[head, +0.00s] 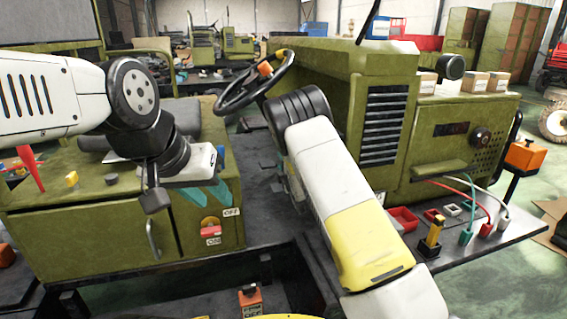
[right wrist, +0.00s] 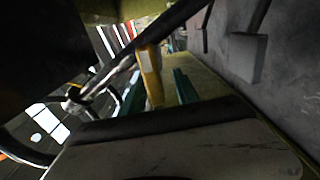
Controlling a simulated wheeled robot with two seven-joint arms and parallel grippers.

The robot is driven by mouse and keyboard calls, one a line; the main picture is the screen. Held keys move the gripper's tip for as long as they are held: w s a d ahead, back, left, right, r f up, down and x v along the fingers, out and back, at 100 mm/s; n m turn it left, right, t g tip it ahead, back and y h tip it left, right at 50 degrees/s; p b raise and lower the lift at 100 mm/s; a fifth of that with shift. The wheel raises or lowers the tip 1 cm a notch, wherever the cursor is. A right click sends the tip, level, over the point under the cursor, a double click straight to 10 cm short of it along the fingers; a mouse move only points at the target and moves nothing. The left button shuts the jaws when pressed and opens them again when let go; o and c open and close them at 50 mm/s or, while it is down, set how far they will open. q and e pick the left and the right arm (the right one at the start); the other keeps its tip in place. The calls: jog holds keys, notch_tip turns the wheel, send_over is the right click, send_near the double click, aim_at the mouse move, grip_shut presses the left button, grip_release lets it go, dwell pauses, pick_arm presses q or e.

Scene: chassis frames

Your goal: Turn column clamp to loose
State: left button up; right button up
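A yellow lever (right wrist: 151,75), which looks like the column clamp, shows in the right wrist view. It stands upright between the two teal fingers of my right gripper (right wrist: 157,91), with a visible gap to the right finger; I cannot tell whether it touches the left one. In the head view my right forearm and wrist hide the lever and this gripper. The steering wheel (head: 253,81) is behind my right wrist. My left gripper (head: 222,180) is open and empty above the green cabinet's right side. Any loose marking on the clamp cannot be read.
A dark bar (right wrist: 132,67) crosses close by in the right wrist view. The green cabinet (head: 90,200) carries a red-and-yellow ON/OFF switch (head: 210,230). The green hood (head: 375,70) stands behind my right arm. A shelf (head: 480,240) with sockets and cables is at the right.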

jog(key=shift+r, duration=0.1)
jog(key=v, duration=0.7)
jog(key=shift+s+d, duration=0.15)
jog(key=shift+s, duration=0.2)
